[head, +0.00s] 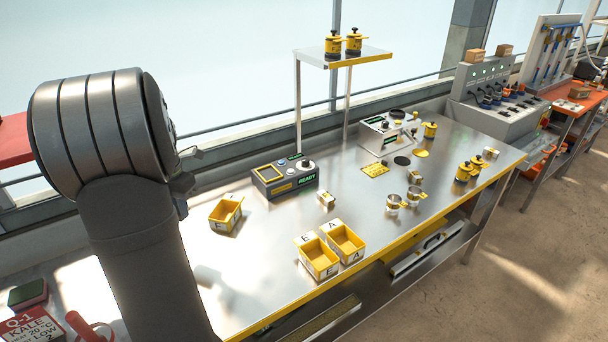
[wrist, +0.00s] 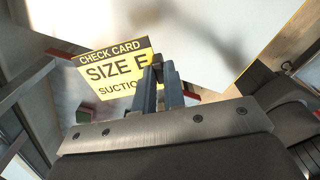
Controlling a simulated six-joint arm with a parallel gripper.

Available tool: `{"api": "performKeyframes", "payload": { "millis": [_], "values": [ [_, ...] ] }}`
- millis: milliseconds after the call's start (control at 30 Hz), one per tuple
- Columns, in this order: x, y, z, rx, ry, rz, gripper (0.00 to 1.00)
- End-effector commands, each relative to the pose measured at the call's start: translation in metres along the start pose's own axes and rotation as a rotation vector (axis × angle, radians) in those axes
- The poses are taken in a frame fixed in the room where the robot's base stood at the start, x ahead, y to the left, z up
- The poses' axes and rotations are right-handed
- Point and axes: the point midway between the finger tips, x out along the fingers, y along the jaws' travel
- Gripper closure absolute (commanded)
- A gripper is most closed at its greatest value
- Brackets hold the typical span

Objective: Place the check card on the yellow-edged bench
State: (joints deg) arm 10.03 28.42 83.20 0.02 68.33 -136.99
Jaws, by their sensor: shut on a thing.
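The check card (wrist: 112,70) is yellow with a black top strip and reads "CHECK CARD", "SIZE E" and "SUCTIO…" in the wrist view. My gripper (wrist: 158,70) is shut on its right part, which hides some of the text. In the head view my arm stands at the left, and my gripper and the card cannot be made out. The yellow-edged bench (head: 275,255) is a long, shiny metal table in the head view, with a yellow strip along its front edge.
On the bench are two yellow bins (head: 318,274) near the front, another bin (head: 213,222) behind, a control box reading "READY" (head: 270,190), metal cups (head: 393,209) and a small yellow plate (head: 375,170). Clear metal lies left of the front bins and at centre.

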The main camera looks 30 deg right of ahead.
Motion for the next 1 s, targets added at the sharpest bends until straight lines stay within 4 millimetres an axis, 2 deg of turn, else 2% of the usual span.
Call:
{"api": "performKeyframes", "payload": {
  "millis": [33, 200, 367, 500, 800, 1000],
  "values": [
    [0.0, -0.017, 0.017, 0.039, 0.0, 0.0, 1.0],
    [0.0, -0.07, 0.064, 0.153, 0.001, -0.001, 1.0],
    [0.0, -0.126, 0.102, 0.258, 0.0, 0.0, 1.0],
    [0.001, -0.179, 0.13, 0.352, 0.0, 0.0, 1.0],
    [0.001, -0.297, 0.168, 0.541, -0.001, 0.0, 1.0],
    [0.001, -0.348, 0.175, 0.617, 0.0, 0.0, 1.0]
  ]
}}
